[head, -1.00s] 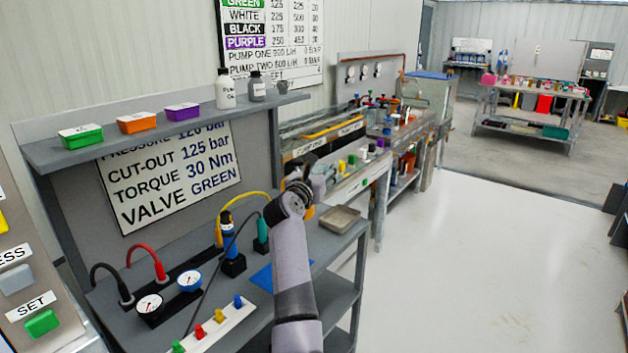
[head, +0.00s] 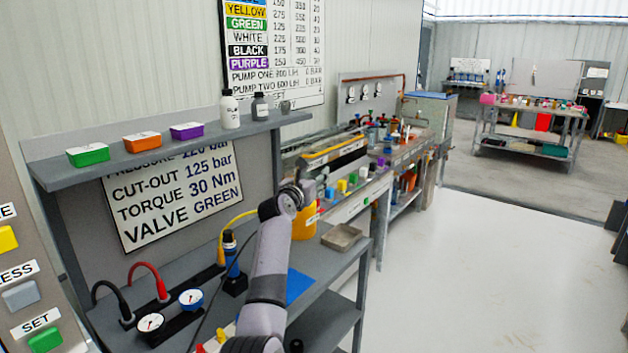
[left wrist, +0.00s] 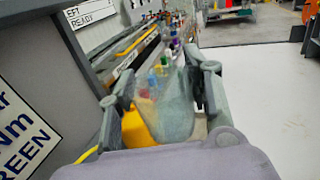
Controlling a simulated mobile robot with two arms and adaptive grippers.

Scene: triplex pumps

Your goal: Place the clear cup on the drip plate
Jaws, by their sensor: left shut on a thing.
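The clear cup (left wrist: 172,108) is see-through and sits between the fingers of my left gripper (left wrist: 160,86) in the left wrist view. The gripper is shut on it. In the head view my left gripper (head: 304,188) is above the far end of the workbench, and the cup is hard to make out there. A shallow grey-brown tray, which looks like the drip plate (head: 341,237), lies on the bench to the right of and below the gripper. In the left wrist view I cannot make out the plate. My right gripper is not in view.
A yellow container (head: 304,224) stands just behind and below the gripper. A blue bottle (head: 232,255), gauges (head: 190,299) and hoses are nearer on the bench. A shelf (head: 180,155) holds coloured boxes and bottles. Open floor (head: 470,270) lies to the right.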

